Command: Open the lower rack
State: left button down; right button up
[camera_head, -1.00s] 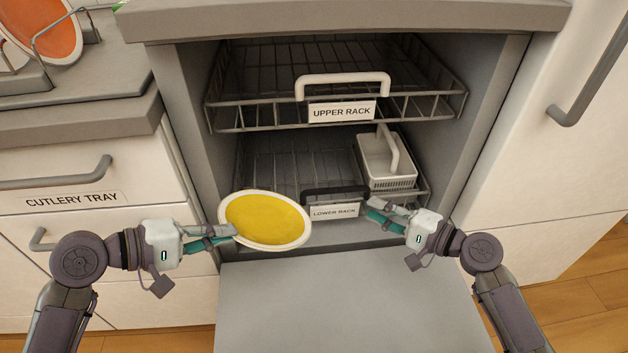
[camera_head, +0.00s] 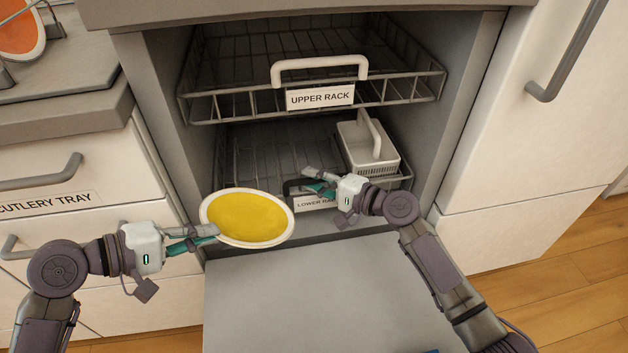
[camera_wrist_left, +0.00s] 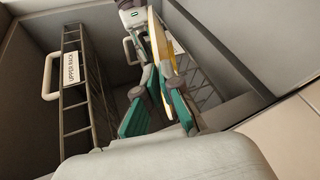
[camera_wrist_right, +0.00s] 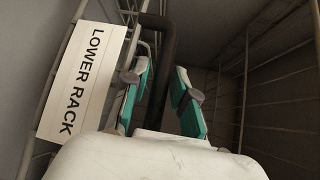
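The lower rack (camera_head: 252,152) sits inside the open dishwasher with its dark handle (camera_head: 289,187) above a "LOWER RACK" label (camera_head: 312,203). My right gripper (camera_head: 313,181) is at this handle. In the right wrist view its two fingers are apart, with the dark handle (camera_wrist_right: 160,65) between them and a gap visible. The label (camera_wrist_right: 83,80) is to the left there. My left gripper (camera_head: 207,234) is shut on the rim of a yellow plate with a white edge (camera_head: 247,217). The plate is held left of the lower rack's front, above the door.
The upper rack (camera_head: 410,90) with a white handle (camera_head: 318,67) is above. A white basket (camera_head: 365,150) stands in the lower rack's right side. The dishwasher door (camera_head: 310,290) lies open below. Cutlery drawer (camera_head: 60,190) is at left.

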grip_shut()
pick_arm(q)
jog(key=shift+r, duration=0.1)
pick_arm(e)
jog(key=shift+s, duration=0.1)
